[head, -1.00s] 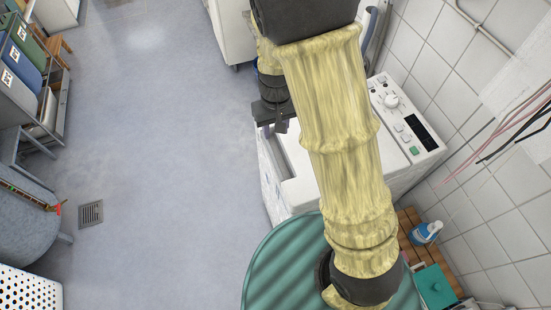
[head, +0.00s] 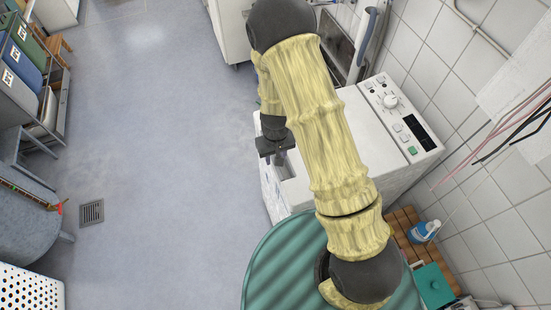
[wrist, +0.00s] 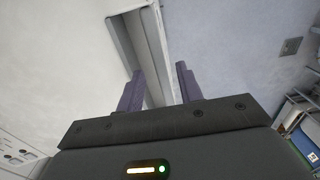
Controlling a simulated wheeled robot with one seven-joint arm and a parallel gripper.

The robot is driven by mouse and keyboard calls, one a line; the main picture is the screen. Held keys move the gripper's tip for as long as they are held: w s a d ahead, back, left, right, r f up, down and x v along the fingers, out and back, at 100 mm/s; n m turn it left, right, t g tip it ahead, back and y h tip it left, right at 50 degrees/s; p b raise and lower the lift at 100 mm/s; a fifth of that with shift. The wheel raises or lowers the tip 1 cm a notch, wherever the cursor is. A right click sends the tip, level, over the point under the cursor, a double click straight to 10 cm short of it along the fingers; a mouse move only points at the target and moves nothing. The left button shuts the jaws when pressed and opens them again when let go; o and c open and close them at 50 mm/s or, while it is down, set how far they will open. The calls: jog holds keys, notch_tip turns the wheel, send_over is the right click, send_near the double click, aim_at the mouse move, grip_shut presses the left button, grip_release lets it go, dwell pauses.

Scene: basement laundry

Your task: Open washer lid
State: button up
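The white top-loading washer (head: 375,140) stands right of centre in the head view, with a control panel of a knob and buttons along its wall side. Its lid (wrist: 60,70) appears down, with a long recessed grip (wrist: 138,45) along the edge in the wrist view. My gripper (wrist: 160,85) is open, its two purple-grey fingers apart and nothing between them. The left finger shows over the recessed grip, the right finger over the floor. Contact cannot be told. In the head view my gripper (head: 277,155) is at the washer's left front edge, and my arm hides part of the lid.
A blue-white bottle (head: 424,231) and a teal box (head: 433,285) are on a wooden slatted surface (head: 405,225) by the tiled wall. Coloured bins (head: 25,45) stand at far left. The floor (head: 165,150) left of the washer is clear around a drain (head: 91,212).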

jog(key=shift+f, duration=1.3)
jog(key=shift+c, duration=0.5)
grip_shut()
jog(key=shift+d+r, duration=0.1)
